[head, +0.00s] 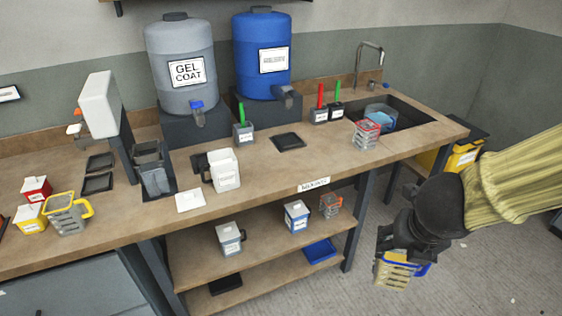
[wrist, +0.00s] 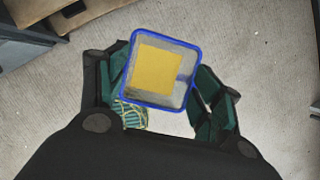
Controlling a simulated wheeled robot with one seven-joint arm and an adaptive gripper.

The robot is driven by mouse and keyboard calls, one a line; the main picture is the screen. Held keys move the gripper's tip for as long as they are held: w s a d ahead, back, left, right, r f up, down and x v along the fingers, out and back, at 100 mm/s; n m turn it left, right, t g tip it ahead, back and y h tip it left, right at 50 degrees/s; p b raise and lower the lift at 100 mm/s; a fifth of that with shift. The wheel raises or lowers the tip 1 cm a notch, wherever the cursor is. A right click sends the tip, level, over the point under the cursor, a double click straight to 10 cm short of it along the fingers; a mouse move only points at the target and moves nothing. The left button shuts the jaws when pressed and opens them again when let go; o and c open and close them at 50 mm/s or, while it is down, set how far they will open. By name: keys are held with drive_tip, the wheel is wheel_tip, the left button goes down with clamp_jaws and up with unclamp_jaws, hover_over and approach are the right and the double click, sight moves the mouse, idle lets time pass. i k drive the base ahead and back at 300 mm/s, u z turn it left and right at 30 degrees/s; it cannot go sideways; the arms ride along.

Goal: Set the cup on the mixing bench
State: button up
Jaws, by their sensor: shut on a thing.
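My gripper (head: 398,240) is shut on a square cup (head: 393,275) with a blue rim and yellow markings, held over the floor at the right, in front of the bench. In the wrist view the cup (wrist: 160,68) is seen from above, between the green finger pads of my gripper (wrist: 168,92). Its blue rim frames a yellow patch inside. The mixing bench (head: 262,190) has a wooden top and a white label (head: 314,185) on its front edge. The held cup is apart from the bench, to its right and lower than its top.
On the bench stand a grey gel coat drum (head: 182,60), a blue drum (head: 261,50), a white jug (head: 223,170) and a clear container with red (head: 366,137) near the sink (head: 402,114). Bare top lies around the bench's middle front. Cups stand on the shelf (head: 265,233) below.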

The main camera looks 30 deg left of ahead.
sight(280, 167)
drive_tip(key=u, duration=0.55)
drive_tip(key=i, duration=0.85)
drive_tip(key=u, duration=0.75)
